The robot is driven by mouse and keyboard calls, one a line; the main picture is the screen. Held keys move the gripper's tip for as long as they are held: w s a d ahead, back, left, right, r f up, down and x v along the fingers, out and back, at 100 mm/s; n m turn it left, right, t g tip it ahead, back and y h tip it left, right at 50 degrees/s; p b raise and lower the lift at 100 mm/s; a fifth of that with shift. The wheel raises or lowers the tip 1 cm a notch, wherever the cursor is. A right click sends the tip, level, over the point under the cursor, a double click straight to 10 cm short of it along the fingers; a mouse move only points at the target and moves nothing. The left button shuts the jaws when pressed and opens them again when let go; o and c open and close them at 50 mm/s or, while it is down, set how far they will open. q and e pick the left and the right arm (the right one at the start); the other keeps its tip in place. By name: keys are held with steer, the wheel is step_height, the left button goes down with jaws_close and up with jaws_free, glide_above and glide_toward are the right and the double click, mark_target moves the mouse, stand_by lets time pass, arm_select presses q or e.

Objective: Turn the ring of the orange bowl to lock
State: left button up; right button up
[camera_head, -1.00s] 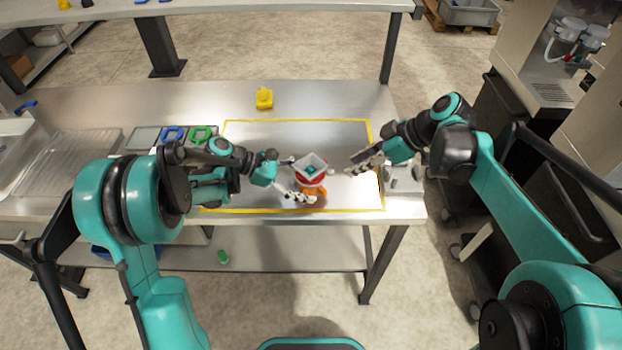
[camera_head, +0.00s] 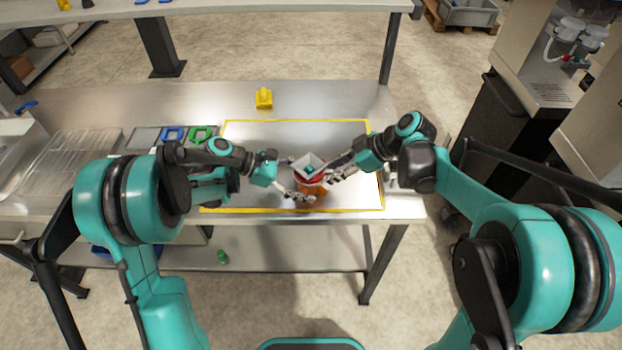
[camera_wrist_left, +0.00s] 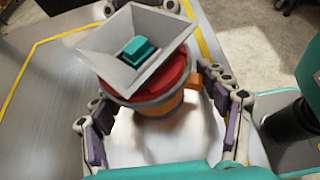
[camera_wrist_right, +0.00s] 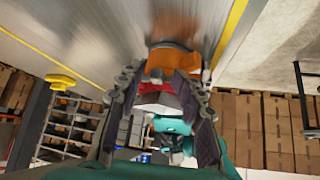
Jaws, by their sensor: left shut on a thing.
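The orange bowl (camera_head: 312,189) stands upright on the steel table, topped by a red ring (camera_wrist_left: 165,82) and a grey square funnel (camera_wrist_left: 172,52) with a teal block (camera_wrist_left: 140,51) inside. The bowl (camera_wrist_left: 158,110) shows between the fingers of my left gripper (camera_wrist_left: 165,125), which is shut on it low down. In the head view my left gripper (camera_head: 303,195) is at the bowl's front left. My right gripper (camera_head: 334,172) is at the right, close to the ring. In the right wrist view the ring (camera_wrist_right: 158,88) lies between its spread fingers (camera_wrist_right: 158,100); contact cannot be told.
A yellow line (camera_head: 290,121) frames the work area, mostly clear behind the bowl. A yellow part (camera_head: 264,98) stands beyond it. Blue (camera_head: 173,134) and green (camera_head: 203,134) parts lie at the left. A green object (camera_head: 223,256) lies on the lower shelf.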

mark_target(315, 187)
steer(key=shift+w+a+f, duration=0.1)
steer(key=shift+w+f, duration=0.1)
steer(key=shift+f, duration=0.05)
steer(key=shift+s, duration=0.15)
steer(key=shift+s, duration=0.3)
steer(key=shift+s+a, duration=0.25)
steer(key=shift+s, duration=0.6)
stand_by(0.6)
steer(key=shift+s+a+r, duration=0.1)
steer(key=shift+s+a, duration=0.8)
steer(key=shift+s, duration=0.1)
stand_by(1.4)
steer(key=shift+w, duration=0.15)
steer(key=shift+w+d, duration=0.15)
steer(key=shift+w, duration=0.05)
steer(key=shift+d+r, duration=0.1)
steer(key=v, duration=0.6)
steer(key=shift+d+r, duration=0.2)
steer(key=shift+r, duration=0.05)
stand_by(0.3)
